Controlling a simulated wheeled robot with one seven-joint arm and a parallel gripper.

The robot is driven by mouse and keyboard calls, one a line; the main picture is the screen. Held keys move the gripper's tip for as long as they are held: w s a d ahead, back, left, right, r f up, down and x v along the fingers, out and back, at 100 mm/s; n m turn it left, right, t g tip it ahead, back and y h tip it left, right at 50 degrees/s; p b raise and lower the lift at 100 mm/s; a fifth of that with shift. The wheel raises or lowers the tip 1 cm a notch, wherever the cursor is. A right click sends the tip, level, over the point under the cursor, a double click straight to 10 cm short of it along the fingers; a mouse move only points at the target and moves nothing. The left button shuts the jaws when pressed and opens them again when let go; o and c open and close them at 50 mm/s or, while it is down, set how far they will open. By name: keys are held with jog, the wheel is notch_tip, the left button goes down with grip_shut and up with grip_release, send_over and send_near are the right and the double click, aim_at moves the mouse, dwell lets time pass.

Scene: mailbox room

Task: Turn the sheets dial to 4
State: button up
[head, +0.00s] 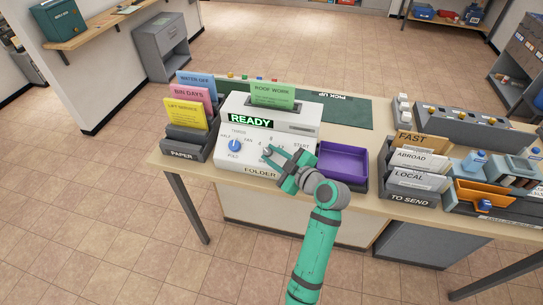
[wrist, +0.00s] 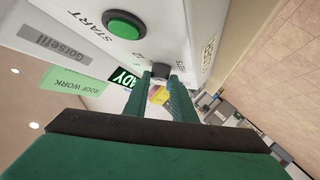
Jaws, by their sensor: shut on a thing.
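The folder machine (head: 229,110) stands on the table with a lit READY display (head: 251,120). My gripper (head: 269,154) reaches its front panel from the right, over the spot just right of the blue fold dial (head: 234,146). In the wrist view my gripper (wrist: 161,82) has its two green fingers closed on a small dark knob, the sheets dial (wrist: 160,71). The fingers hide most of the dial in the head view, so I cannot read which number it points to. A few digits show around it, too small to read surely.
The green START button (wrist: 124,24) is close to the dial. A green ROOF WORK sheet (head: 272,95) stands in the machine's top. A purple tray (head: 343,162) is to the right, the PAPER rack (head: 182,146) to the left, and the TO SEND rack (head: 409,190) farther right.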

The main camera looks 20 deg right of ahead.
jog(key=shift+d+n+g+y, duration=0.2)
jog(key=shift+n+g+y, duration=0.1)
jog(key=shift+n+g, duration=0.1)
jog(key=o, duration=1.1)
jog(key=shift+c, duration=0.2)
jog(key=v, duration=1)
jog(key=shift+s, duration=0.35)
jog(key=shift+d+r, duration=0.1)
